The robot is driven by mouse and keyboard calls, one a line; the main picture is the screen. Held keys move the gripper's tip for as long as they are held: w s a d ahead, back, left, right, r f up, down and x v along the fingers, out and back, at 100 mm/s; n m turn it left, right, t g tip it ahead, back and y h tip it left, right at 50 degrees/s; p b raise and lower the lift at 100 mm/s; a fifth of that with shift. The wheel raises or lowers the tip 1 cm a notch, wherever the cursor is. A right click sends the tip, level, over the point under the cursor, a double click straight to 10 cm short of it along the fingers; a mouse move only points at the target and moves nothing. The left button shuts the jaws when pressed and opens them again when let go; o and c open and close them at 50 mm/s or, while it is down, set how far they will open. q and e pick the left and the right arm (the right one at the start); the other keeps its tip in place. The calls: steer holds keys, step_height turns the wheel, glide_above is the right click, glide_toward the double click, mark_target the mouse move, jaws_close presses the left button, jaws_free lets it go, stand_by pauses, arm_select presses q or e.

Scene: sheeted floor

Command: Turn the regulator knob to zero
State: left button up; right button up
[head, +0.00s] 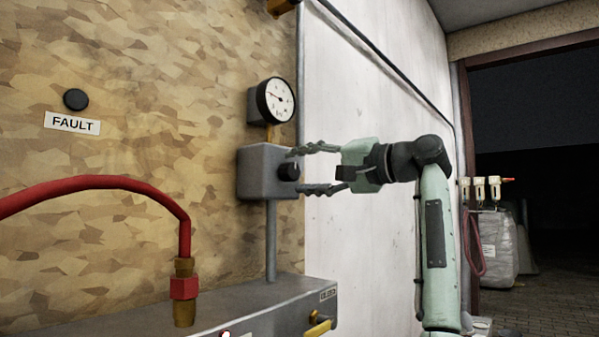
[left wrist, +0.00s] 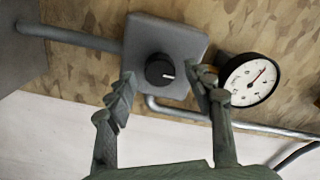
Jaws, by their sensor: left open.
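The black regulator knob (head: 288,170) is on the right face of a grey box (head: 262,172) on the wall. In the left wrist view the knob (left wrist: 160,70) faces me, and its white mark points right, toward the gauge. My left gripper (head: 300,171) is open, one finger above the knob and one below in the head view. In the left wrist view the fingers stand on either side of the knob with gaps; contact is not visible. The round white gauge (head: 275,100) is above the box; its red needle shows in the left wrist view (left wrist: 250,82).
A grey pipe (head: 271,240) runs from the box down to a grey bench unit (head: 265,305). A red hose (head: 100,184) with a brass fitting is at left. A FAULT label (head: 72,123) is under a black button. A dark doorway (head: 530,130) opens at right.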

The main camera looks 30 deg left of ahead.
arm_select(q)
steer(key=d, duration=1)
steer(key=shift+s+d, duration=0.4)
